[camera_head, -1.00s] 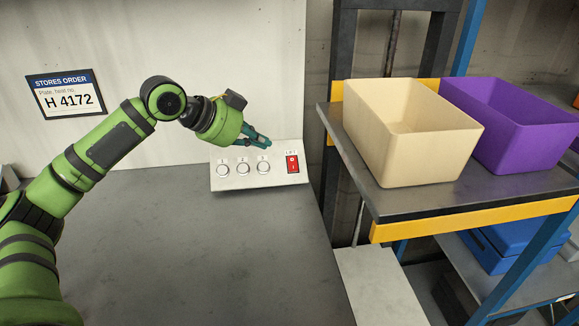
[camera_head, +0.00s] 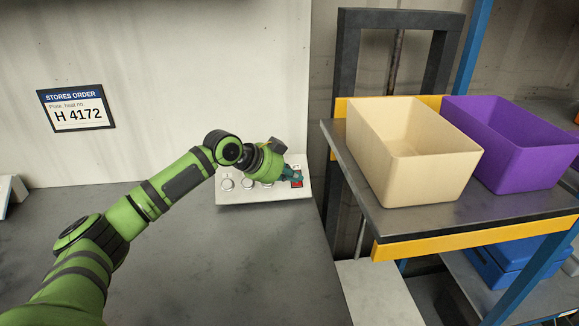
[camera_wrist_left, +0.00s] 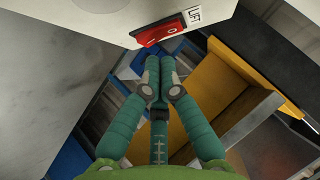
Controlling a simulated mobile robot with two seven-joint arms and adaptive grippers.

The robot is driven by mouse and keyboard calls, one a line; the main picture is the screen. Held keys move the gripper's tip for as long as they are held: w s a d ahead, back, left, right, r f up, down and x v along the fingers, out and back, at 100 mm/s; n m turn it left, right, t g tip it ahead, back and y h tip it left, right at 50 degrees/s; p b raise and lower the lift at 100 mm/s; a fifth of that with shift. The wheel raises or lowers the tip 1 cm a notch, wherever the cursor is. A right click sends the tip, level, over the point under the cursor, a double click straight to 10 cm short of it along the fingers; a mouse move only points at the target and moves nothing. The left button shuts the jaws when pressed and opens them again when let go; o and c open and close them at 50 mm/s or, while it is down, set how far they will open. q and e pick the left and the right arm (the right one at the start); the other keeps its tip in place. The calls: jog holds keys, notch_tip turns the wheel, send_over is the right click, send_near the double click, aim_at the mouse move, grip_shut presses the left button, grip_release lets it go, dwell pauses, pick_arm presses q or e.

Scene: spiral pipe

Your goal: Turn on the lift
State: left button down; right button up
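The white control panel (camera_head: 255,197) sits at the back right of the grey table. Its red LIFT switch (camera_head: 297,184) is at the right end, partly covered by my gripper in the head view. In the left wrist view the red switch (camera_wrist_left: 158,24) shows at the top, next to the LIFT label (camera_wrist_left: 193,16). My left gripper (camera_head: 293,176) is at the switch; its teal fingers (camera_wrist_left: 160,62) are together and empty, with tips just below the switch in the wrist view. I cannot tell whether they touch it. My right gripper is not in view.
Round white buttons (camera_head: 227,184) line the panel's left part. Right of the table, a lift platform (camera_head: 450,222) with a yellow edge carries a cream bin (camera_head: 430,170) and a purple bin (camera_head: 530,155). An order sign (camera_head: 77,108) hangs on the wall. The table's front is clear.

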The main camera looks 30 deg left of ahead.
pick_arm(q)
jog(key=shift+w+f, duration=0.15)
jog(key=shift+f, duration=0.2)
jog(key=shift+a+f, duration=0.15)
jog(key=shift+f, duration=0.3)
jog(key=shift+r+p, duration=0.15)
jog(key=shift+p, duration=0.15)
jog(key=shift+r+p, duration=0.75)
